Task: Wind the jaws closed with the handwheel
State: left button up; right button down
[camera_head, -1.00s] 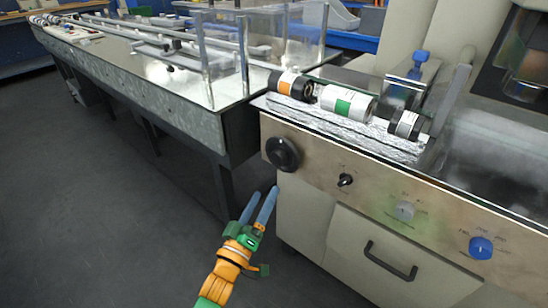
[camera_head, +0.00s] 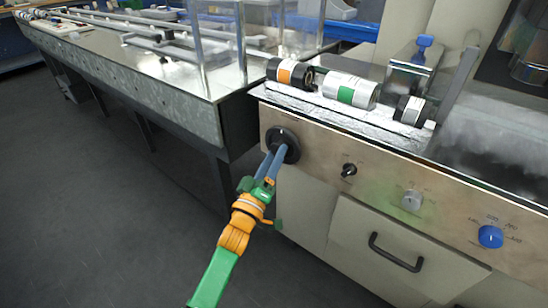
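The handwheel (camera_head: 283,134) is a round black knob at the left end of the machine's front panel in the head view. My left gripper (camera_head: 274,153) has its two blue fingers at the lower part of the handwheel and covers some of it. The fingers lie close together. Whether they grip the wheel or only overlap it in the picture cannot be told. I cannot make out the jaws for sure. A row of rollers, with a silver one (camera_head: 348,90) in the middle, sits above the panel. My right gripper is not in view.
A small black knob (camera_head: 349,170), a grey knob (camera_head: 412,200) and a blue knob (camera_head: 490,237) are right of the handwheel. A drawer with a black handle (camera_head: 396,252) is below. A long metal conveyor (camera_head: 165,92) stands left; the floor in front is clear.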

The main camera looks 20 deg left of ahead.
pick_arm(q)
grip_shut()
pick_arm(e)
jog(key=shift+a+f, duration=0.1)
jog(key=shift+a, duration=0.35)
